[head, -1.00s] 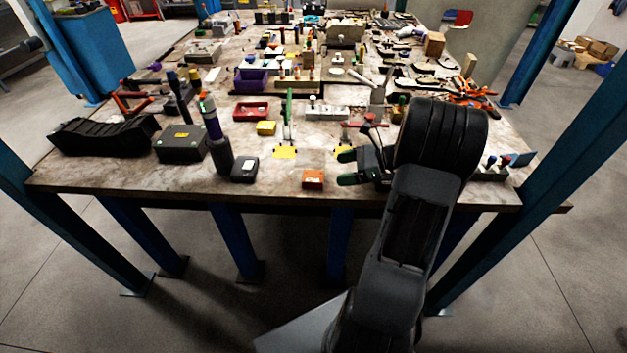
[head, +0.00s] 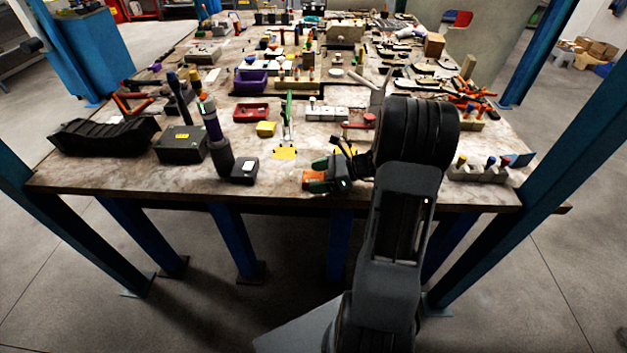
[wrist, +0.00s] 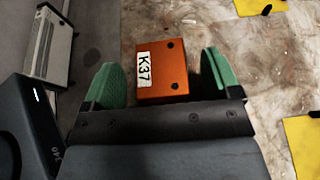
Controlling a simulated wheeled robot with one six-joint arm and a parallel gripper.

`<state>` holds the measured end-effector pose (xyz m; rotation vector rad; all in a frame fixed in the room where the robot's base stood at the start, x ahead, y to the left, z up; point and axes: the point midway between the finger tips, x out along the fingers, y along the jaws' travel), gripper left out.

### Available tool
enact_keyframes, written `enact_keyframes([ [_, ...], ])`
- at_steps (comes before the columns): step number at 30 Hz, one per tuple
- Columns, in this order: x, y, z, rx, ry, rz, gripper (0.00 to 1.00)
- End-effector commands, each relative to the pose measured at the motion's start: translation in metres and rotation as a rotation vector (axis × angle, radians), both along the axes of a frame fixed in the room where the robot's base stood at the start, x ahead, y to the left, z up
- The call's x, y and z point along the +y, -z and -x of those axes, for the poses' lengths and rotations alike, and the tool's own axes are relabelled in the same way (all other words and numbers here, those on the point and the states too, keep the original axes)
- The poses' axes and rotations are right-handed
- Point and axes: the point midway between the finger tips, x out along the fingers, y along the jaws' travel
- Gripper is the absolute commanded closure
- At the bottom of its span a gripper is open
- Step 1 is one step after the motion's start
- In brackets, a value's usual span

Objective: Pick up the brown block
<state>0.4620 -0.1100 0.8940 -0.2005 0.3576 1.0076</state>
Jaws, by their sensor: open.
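The block, orange-brown with a white K37 label and dark holes, lies on the worktable near its front edge (head: 308,181). In the wrist view the block (wrist: 164,70) sits between the two green fingers of my gripper (wrist: 160,64), with a gap on each side, the right gap narrower. My gripper (head: 319,175) is open and points left over the block in the head view, partly hiding it. Whether the fingertips touch the tabletop cannot be told.
A dark device with a white label (head: 244,170) stands left of the block. A dark grey box (head: 181,145) and a standing cylinder (head: 216,140) are farther left. A yellow patch (head: 285,153) lies behind the block. The table's front edge (head: 270,200) is close.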

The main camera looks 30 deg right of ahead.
Motion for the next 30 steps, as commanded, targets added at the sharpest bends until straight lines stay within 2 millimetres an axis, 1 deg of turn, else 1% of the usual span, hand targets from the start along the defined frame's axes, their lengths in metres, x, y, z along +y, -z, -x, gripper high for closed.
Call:
enact_keyframes([
  [2,-0.0001,0.0000,0.0000,0.000,0.000,0.000,0.17],
  [27,-0.0002,-0.0002,0.0004,0.000,-0.001,0.000,0.97],
  [30,-0.0003,-0.0015,0.0000,-0.003,-0.001,-0.001,0.99],
])
